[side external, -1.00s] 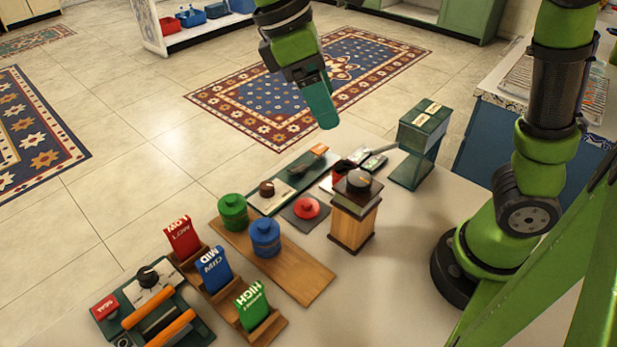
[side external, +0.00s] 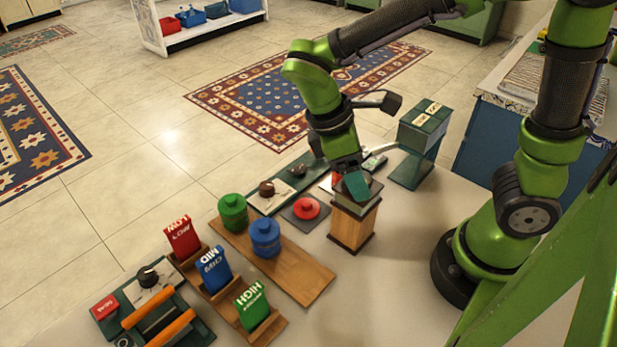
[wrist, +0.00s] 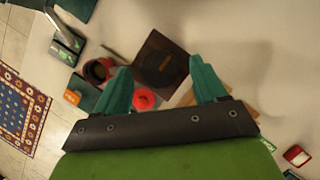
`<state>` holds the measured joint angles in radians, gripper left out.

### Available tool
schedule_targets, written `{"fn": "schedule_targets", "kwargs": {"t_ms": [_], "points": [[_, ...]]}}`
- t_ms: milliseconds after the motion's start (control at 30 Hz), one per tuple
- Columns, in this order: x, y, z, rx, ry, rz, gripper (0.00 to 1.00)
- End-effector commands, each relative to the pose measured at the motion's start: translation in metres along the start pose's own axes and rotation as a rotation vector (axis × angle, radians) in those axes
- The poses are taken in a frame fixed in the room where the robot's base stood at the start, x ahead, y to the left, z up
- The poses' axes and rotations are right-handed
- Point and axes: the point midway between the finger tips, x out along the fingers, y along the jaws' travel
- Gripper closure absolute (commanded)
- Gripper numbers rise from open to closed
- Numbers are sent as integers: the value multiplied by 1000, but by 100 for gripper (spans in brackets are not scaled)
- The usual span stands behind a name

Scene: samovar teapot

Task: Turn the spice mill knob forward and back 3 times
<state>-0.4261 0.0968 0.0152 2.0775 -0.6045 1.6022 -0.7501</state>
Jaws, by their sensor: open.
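The spice mill (side external: 353,226) is a wooden box with a dark square top, standing on the pale table right of centre in the side view. In the wrist view its dark top and round black knob (wrist: 162,63) show between my fingertips. My gripper (side external: 356,186) points down at the mill top and hides the knob in the side view. In the wrist view my gripper (wrist: 158,66) has its two teal fingers spread apart, one on each side of the knob. I cannot tell whether they touch it.
A red round-knobbed piece (side external: 306,208) sits close left of the mill, and a green box on a stand (side external: 423,135) behind right. Green (side external: 233,212) and blue (side external: 265,238) canisters stand on a wooden board left. Table right and in front of the mill is clear.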

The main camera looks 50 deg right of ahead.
Motion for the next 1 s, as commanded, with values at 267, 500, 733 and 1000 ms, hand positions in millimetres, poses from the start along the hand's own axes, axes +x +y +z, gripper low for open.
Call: {"fn": "schedule_targets", "kwargs": {"t_ms": [267, 500, 733, 1000], "points": [[0, 0, 0, 0, -1, 0, 39], [0, 0, 0, -1, -1, 0, 76], [0, 0, 0, 8, -1, -3, 85], [0, 1, 0, 100, -1, -43, 85]]}}
